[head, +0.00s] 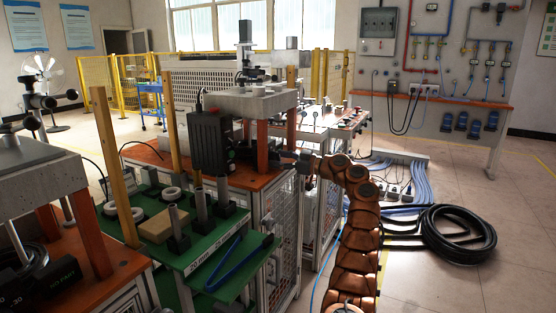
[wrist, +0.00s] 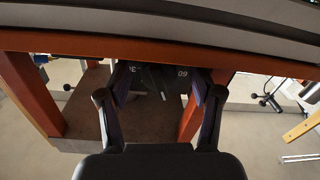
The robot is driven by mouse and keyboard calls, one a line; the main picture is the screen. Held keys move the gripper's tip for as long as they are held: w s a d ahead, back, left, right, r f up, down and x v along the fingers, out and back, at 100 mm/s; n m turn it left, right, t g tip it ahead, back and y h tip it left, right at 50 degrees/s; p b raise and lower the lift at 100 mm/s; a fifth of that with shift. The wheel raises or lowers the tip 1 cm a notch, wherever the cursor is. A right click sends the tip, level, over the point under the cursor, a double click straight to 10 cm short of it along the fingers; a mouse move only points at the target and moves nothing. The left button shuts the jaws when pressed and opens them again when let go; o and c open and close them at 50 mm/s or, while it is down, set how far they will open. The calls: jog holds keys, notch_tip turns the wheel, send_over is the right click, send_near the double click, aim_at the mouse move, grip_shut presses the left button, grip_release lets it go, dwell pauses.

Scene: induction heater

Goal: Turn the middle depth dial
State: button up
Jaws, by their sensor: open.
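The middle depth dial (wrist: 158,80) is dark with pale numbers, "60" among them. In the wrist view it sits under the orange top beam, between the fingers of my gripper (wrist: 162,88). The two fingers are spread, one on each side of the dial. I cannot tell whether they touch it. In the head view my copper-coloured arm reaches left to the middle machine (head: 277,104), and my gripper is small and dark beneath its grey top block. The dial cannot be made out in that view.
Orange posts (wrist: 35,95) stand either side of my gripper in the wrist view. A green tool table (head: 200,262) with posts and rings is at the front left. Another machine with a dial (head: 45,285) stands at far left. Coiled black hose (head: 462,235) lies on the floor.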

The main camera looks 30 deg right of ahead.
jog(key=shift+w+a+r, duration=0.15)
jog(key=shift+w+a, duration=0.2)
jog(key=shift+w, duration=0.05)
jog(key=shift+d, duration=0.1)
jog(key=shift+c, duration=0.2)
jog(key=c, duration=1.1)
jog(key=shift+d, duration=0.1)
jog(key=shift+m, duration=0.4)
jog(key=m+b, duration=0.2)
jog(key=m, duration=0.1)
jog(key=shift+f, duration=0.25)
jog(key=shift+s+m+b, duration=0.1)
jog(key=shift+m+b, duration=1.3)
jog(key=shift+m, duration=0.5)
jog(key=shift+r, duration=0.1)
